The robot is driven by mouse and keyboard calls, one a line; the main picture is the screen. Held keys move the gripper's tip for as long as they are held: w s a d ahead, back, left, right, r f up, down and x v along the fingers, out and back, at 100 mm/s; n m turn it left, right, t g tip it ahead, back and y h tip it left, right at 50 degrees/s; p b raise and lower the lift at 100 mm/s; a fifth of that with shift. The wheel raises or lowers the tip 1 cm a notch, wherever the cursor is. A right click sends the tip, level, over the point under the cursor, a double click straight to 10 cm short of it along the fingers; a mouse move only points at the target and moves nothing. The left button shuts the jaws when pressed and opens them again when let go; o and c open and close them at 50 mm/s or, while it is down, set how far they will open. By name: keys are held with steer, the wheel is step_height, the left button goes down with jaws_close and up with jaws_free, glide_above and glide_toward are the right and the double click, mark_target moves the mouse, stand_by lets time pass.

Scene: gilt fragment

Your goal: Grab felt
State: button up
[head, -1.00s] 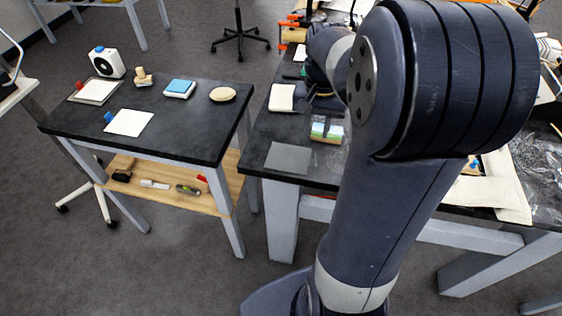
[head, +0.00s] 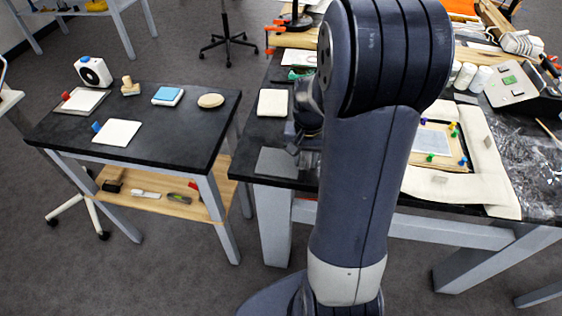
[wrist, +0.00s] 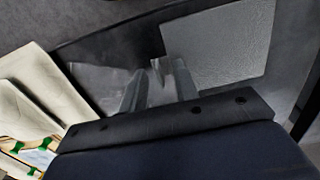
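A flat grey square sheet (head: 276,162), which looks like the felt, lies on the dark top of the right-hand bench near its front left corner. It also shows in the wrist view (wrist: 220,45), at upper right. My gripper (head: 292,148) is low by the right side of the sheet, largely hidden by my arm in the head view. In the wrist view, the grey fingers (wrist: 155,75) are at the left of the sheet, seemingly with nothing between them. The finger gap is too blurred to judge.
A cream pad (head: 272,102) lies behind the sheet. A framed sheet with coloured pins (head: 434,140) and cream cloth strips (head: 490,165) lie to the right of my arm. A separate side table (head: 160,135) stands left, across a floor gap.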

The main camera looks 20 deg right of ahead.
jaws_close()
steer(key=shift+r, duration=0.15)
stand_by(0.4)
